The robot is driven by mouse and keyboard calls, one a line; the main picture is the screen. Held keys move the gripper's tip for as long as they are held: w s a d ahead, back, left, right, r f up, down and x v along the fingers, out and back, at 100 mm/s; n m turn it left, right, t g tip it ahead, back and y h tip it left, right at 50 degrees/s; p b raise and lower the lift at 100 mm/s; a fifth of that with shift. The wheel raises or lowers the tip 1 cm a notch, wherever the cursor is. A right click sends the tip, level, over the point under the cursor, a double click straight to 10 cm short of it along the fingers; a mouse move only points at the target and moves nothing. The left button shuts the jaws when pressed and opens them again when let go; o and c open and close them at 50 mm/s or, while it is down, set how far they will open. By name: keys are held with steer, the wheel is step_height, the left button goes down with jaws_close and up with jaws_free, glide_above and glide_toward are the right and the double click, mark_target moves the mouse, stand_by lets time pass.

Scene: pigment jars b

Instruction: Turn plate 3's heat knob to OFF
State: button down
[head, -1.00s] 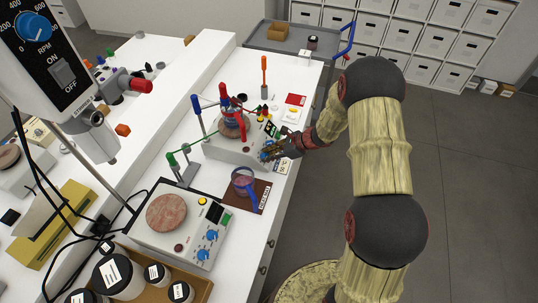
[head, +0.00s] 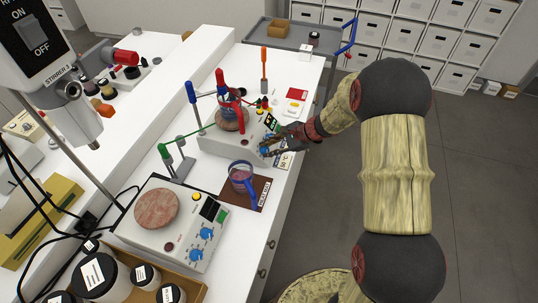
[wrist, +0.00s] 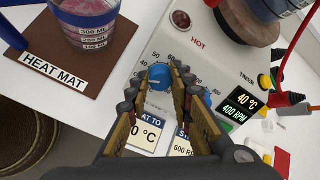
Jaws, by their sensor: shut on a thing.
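A white hot plate (head: 218,143) stands on the bench with a glass vessel (head: 228,101) over its round top. My gripper (head: 268,148) is at its front panel. In the wrist view my gripper (wrist: 160,79) is shut on a blue knob (wrist: 159,77), one finger on each side. Scale numbers surround the knob, and a partly hidden card with °C lies below it. A second blue knob (wrist: 207,98) is partly hidden behind the right finger. The display (wrist: 240,104) reads 40 °C and 400 RPM. A red HOT label is above. I cannot read a plate number or the knob's pointer.
A beaker (head: 241,178) of purple liquid stands on a brown heat mat (head: 262,189) beside the plate. A nearer hot plate (head: 172,228) and a box of jars (head: 190,287) are in front. Clamp stands and red tubing surround the vessel.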

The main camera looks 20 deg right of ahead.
steer(key=shift+f+n+b, duration=0.1)
steer(key=shift+n+b, duration=1.1)
steer(key=shift+b, duration=0.25)
steer(key=c, duration=1.6)
jaws_free()
steer(key=v, duration=1.2)
steer(key=shift+s, duration=0.1)
